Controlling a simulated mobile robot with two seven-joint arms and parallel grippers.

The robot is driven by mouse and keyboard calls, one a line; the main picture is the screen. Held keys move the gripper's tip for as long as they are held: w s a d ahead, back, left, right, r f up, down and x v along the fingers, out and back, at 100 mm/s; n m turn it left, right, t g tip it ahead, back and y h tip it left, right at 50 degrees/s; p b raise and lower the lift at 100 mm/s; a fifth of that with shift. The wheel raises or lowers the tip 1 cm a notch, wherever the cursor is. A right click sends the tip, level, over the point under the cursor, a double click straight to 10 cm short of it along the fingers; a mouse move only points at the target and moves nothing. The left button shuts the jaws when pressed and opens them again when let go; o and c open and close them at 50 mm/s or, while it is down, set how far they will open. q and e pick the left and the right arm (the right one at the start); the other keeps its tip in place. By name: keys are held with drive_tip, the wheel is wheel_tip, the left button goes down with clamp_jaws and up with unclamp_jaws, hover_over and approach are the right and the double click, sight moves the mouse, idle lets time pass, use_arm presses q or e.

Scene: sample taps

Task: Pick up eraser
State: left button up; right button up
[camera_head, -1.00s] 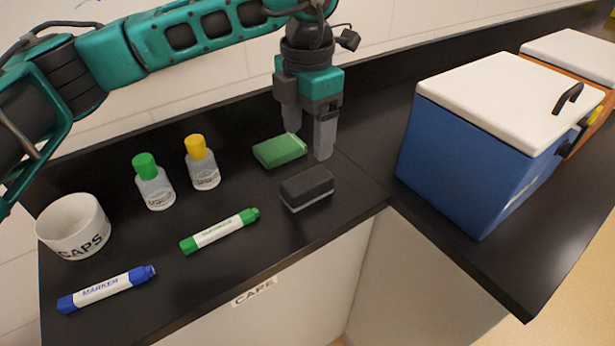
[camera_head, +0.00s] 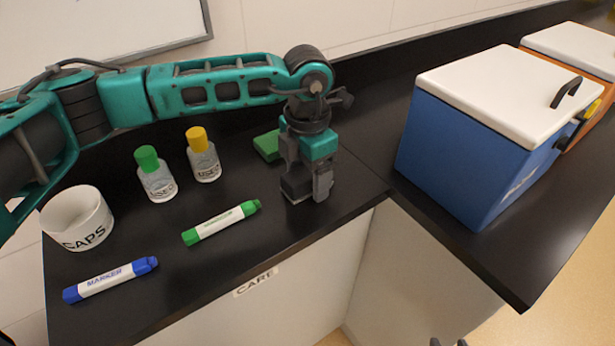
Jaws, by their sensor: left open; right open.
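The eraser (camera_head: 295,188), a dark grey block with a lighter underside, lies on the black counter near its front edge. My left gripper (camera_head: 308,186) points down over it with open fingers. One finger is at the eraser's far side and the other at its right end; parts of the eraser are hidden, and I cannot tell whether they touch. Only the dark tips of my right gripper (camera_head: 449,342) show at the bottom edge, apart from each other.
A green block (camera_head: 266,145) lies just behind my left gripper. Green-capped (camera_head: 156,175) and yellow-capped (camera_head: 203,157) bottles, a green marker (camera_head: 221,223), a blue marker (camera_head: 110,279) and a caps cup (camera_head: 78,220) stand or lie left. A blue cooler box (camera_head: 450,150) stands right.

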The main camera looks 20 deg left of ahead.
sight(308, 171)
use_arm(q)
drive_tip(key=shift+c, duration=0.2)
drive_tip(key=c, duration=1)
drive_tip(key=shift+r, duration=0.1)
wheel_tip(308, 171, up, 20)
drive_tip(key=o, duration=0.5)
drive_tip(key=c, duration=0.4)
